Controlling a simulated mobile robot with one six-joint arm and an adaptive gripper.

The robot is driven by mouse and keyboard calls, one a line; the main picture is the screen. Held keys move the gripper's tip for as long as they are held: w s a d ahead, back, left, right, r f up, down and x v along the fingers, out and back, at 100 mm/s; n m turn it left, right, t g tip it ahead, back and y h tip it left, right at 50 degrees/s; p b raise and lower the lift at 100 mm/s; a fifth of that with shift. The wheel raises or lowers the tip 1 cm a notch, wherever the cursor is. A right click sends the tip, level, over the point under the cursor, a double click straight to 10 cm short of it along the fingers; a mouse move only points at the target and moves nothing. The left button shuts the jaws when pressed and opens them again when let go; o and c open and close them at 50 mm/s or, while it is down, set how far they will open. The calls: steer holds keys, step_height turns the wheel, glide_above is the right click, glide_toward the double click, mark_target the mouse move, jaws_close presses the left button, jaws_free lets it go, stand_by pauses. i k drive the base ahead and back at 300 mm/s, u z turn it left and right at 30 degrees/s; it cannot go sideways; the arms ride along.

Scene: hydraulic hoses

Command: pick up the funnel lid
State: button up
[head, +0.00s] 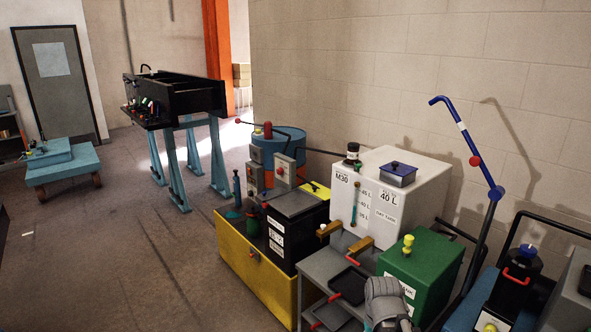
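A small grey box with a dark blue top and a small knob (396,168) sits on top of the white tank (420,190), right of the middle. The blue top looks like the funnel lid, lying on the box, but the view is too small to be sure. The grey end of my arm, with my gripper (388,298), shows at the bottom edge, low in front of the green box and well below the lid. Its fingers are not clear, so I cannot tell whether it is open or shut. Nothing is seen touching the lid.
A black-capped filler (351,153) stands left of the lid on the tank. A grey cart (335,270) with black trays and a green box (424,262) stand in front. A blue bent pole (470,140) rises at right. Open floor (130,270) lies at left.

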mark_target(252, 209)
steer(key=z, duration=0.2)
steer(key=i, duration=0.2)
steer(key=u, duration=1.65)
steer(key=i, duration=2.7)
steer(key=z, duration=0.1)
